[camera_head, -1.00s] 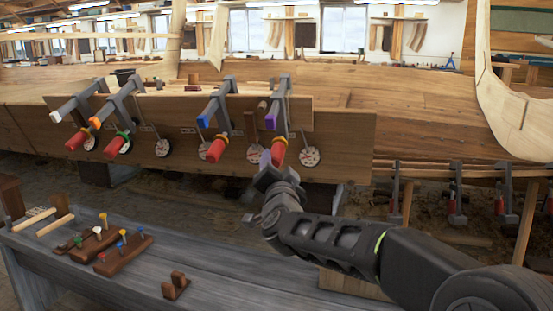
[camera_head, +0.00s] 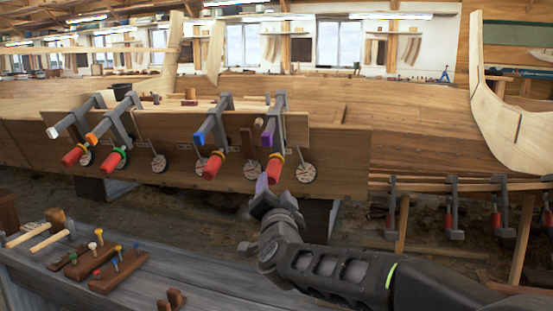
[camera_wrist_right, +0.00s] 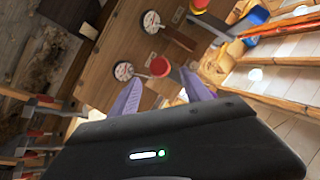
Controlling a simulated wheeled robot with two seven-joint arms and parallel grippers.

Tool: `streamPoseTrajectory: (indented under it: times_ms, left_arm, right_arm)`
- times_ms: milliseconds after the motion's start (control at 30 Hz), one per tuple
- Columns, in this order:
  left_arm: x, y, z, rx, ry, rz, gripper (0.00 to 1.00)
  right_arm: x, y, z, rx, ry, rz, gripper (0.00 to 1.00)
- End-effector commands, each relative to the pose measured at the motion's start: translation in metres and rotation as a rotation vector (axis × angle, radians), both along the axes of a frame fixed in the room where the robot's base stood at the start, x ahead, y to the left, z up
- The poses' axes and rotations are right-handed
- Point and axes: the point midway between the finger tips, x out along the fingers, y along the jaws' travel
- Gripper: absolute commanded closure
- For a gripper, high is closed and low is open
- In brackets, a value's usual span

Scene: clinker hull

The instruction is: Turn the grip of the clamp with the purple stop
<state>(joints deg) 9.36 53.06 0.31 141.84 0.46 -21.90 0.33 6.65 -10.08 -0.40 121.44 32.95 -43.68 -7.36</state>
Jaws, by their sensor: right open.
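The clamp with the purple stop (camera_head: 268,134) is the rightmost clamp on the plank in the head view. Its red grip (camera_head: 274,168) with a yellow collar hangs at a slant below the clamp's bar. My right gripper (camera_head: 262,187) is just below and left of that grip, pointing up toward it. In the right wrist view my right gripper's purple fingers (camera_wrist_right: 162,78) are open, apart. The round end of a red grip (camera_wrist_right: 160,66) shows between and beyond the fingertips, seemingly not held. My left gripper is out of view.
A clamp with a blue stop (camera_head: 205,130) is to the left; orange and white ones stand farther left. White dials (camera_head: 306,172) hang along the plank (camera_head: 340,160). A grey bench (camera_head: 215,285) with mallets and pegs is at the lower left.

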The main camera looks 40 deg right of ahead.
Motion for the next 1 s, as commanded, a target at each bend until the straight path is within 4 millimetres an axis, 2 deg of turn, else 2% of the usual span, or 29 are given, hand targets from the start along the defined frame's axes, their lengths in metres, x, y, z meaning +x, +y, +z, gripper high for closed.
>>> streamPoseTrajectory:
  times_ms: [133,267,500,700,833,1000]
  left_arm:
    - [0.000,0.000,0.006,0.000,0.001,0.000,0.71]
    - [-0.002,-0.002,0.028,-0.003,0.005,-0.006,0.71]
    - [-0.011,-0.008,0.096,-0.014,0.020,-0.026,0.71]
    - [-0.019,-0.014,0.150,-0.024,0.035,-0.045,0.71]
    - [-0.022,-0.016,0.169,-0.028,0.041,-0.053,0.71]
    - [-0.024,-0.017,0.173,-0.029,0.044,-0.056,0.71]
  right_arm:
    - [0.002,0.000,0.002,-0.007,0.009,-0.004,0.44]
    - [0.009,-0.003,0.008,-0.041,0.054,-0.030,0.44]
    - [0.029,-0.009,0.014,-0.199,0.238,-0.124,0.44]
    - [0.037,-0.011,0.016,-0.371,0.419,-0.211,0.44]
    - [0.038,-0.011,0.013,-0.457,0.504,-0.249,0.44]
    - [0.038,-0.011,0.008,-0.500,0.544,-0.270,0.44]
